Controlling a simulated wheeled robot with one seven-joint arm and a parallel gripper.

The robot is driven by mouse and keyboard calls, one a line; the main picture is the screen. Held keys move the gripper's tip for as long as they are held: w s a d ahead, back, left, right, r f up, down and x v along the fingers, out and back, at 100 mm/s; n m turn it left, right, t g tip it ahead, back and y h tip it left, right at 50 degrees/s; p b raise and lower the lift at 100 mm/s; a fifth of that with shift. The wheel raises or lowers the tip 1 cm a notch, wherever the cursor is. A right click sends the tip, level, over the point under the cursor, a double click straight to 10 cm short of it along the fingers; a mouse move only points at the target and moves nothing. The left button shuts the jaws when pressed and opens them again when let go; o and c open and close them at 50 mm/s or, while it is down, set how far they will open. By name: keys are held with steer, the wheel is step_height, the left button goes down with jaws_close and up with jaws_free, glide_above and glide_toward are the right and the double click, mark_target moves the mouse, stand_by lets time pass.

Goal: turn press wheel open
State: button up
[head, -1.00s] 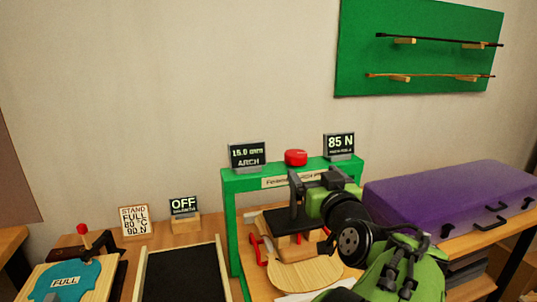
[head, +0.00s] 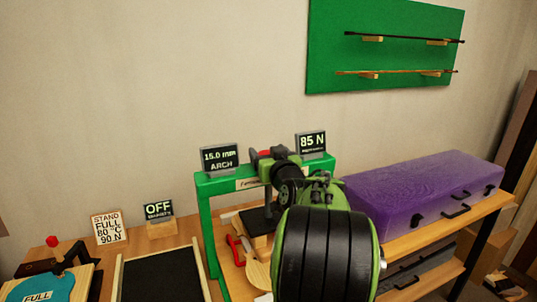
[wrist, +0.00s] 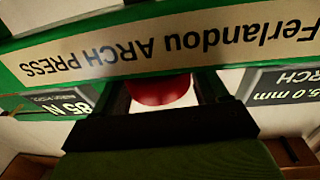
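The red press wheel (head: 265,153) is on the top beam of the green arch press (head: 210,183) and is mostly hidden by my gripper in the head view. In the wrist view the red wheel (wrist: 160,90) shows between two dark fingers, below the upside-down label "Ferlandou ARCH PRESS" (wrist: 150,48). My gripper (wrist: 165,95) is open, its fingers apart at the wheel's sides; whether they touch it I cannot tell. The left display (head: 219,159) reads 15.0 mm ARCH and the right display (head: 311,143) reads 85 N.
A pale wooden plate (head: 258,276) and a red-handled clamp (head: 237,250) are low in the press. A purple case (head: 420,185) lies right of it. An OFF display (head: 158,210) and a sign (head: 109,228) stand left. Bows hang on a green board (head: 385,55).

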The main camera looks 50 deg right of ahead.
steer(key=c, duration=0.6)
steer(key=shift+n+t+y+b, duration=0.3)
steer(key=shift+n+y+b, duration=0.1)
steer(key=shift+y, duration=0.1)
steer(key=n+t+y+b, duration=0.1)
steer(key=n+y, duration=0.1)
steer(key=shift+d+f+y, duration=0.1)
steer(key=shift+y, duration=0.3)
steer(key=shift+n+t+y+p, duration=0.55)
steer(key=shift+n+y, duration=0.25)
steer(key=shift+y, duration=0.4)
steer(key=n+y+p, duration=0.1)
steer(key=y, duration=0.1)
steer(key=n+y+p, duration=0.1)
steer(key=p, duration=0.1)
steer(key=shift+r+t+y, duration=0.3)
steer(key=shift+t+y, duration=0.05)
steer(key=shift+y, duration=0.05)
steer(key=n+y+p, duration=0.2)
steer(key=p, duration=0.1)
steer(key=shift+n+y+p, duration=0.3)
steer(key=shift+y+p, duration=0.2)
steer(key=shift+y, duration=0.4)
steer(key=shift+f, duration=0.15)
